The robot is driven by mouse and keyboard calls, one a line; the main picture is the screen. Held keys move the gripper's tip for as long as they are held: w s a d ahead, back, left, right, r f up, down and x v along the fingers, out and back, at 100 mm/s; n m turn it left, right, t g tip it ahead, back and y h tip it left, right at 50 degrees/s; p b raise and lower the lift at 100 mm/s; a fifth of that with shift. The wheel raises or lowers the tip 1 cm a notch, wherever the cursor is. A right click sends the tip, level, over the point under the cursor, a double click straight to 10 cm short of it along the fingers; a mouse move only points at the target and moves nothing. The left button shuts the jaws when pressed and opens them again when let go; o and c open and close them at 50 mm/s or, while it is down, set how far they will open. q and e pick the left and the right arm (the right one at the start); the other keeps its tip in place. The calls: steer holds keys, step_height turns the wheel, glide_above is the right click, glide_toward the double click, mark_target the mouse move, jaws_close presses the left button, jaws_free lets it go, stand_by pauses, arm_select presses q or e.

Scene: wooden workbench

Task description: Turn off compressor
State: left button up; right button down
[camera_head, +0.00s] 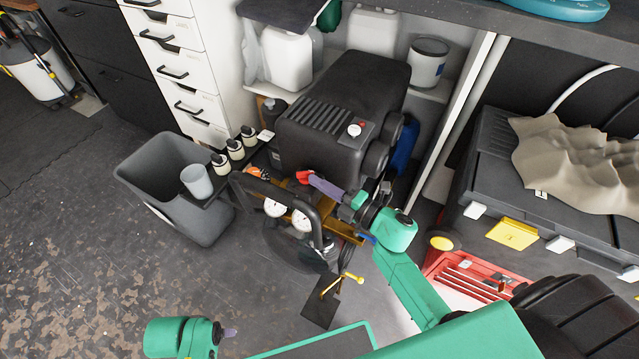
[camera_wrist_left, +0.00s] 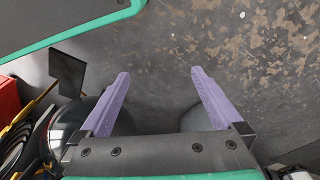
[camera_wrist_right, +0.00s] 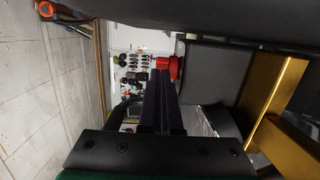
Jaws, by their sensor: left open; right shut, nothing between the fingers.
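The compressor (camera_head: 330,100) has a black ribbed housing and stands on the floor before the shelf. A red knob (camera_head: 304,177) sits at its lower front, above two round white gauges (camera_head: 301,221). A small white and red control (camera_head: 355,130) is on its top. My right gripper (camera_head: 316,180) is shut and empty, its purple fingertips at or very near the red knob; contact cannot be told. In the right wrist view, the red knob (camera_wrist_right: 177,68) shows just beyond the shut fingers (camera_wrist_right: 160,85). My left gripper (camera_wrist_left: 158,74) is open and empty over the floor.
A grey bin (camera_head: 165,185) stands left of the compressor, with small bottles (camera_head: 235,149) between. White drawers (camera_head: 175,60) and a shelf with canisters (camera_head: 287,60) are behind. A red crate (camera_head: 470,275) and black case (camera_head: 510,190) crowd the right. Floor at the left is clear.

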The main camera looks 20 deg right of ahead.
stand_by(0.5)
steer(key=shift+w+n+g+y, duration=0.1)
steer(key=shift+n+g+y, duration=0.3)
steer(key=shift+y, duration=0.1)
arm_select(q)
steer(key=shift+w+d+r, duration=0.15)
steer(key=shift+w+r, duration=0.15)
steer(key=shift+r, duration=0.25)
steer(key=shift+s+r+b, duration=0.2)
steer(key=shift+r+b, duration=0.1)
steer(key=shift+b, duration=0.15)
arm_select(e)
steer(key=shift+w+d+n+g+y, duration=0.1)
steer(key=shift+d+n+g+y, duration=0.1)
steer(key=shift+n+g+y, duration=0.25)
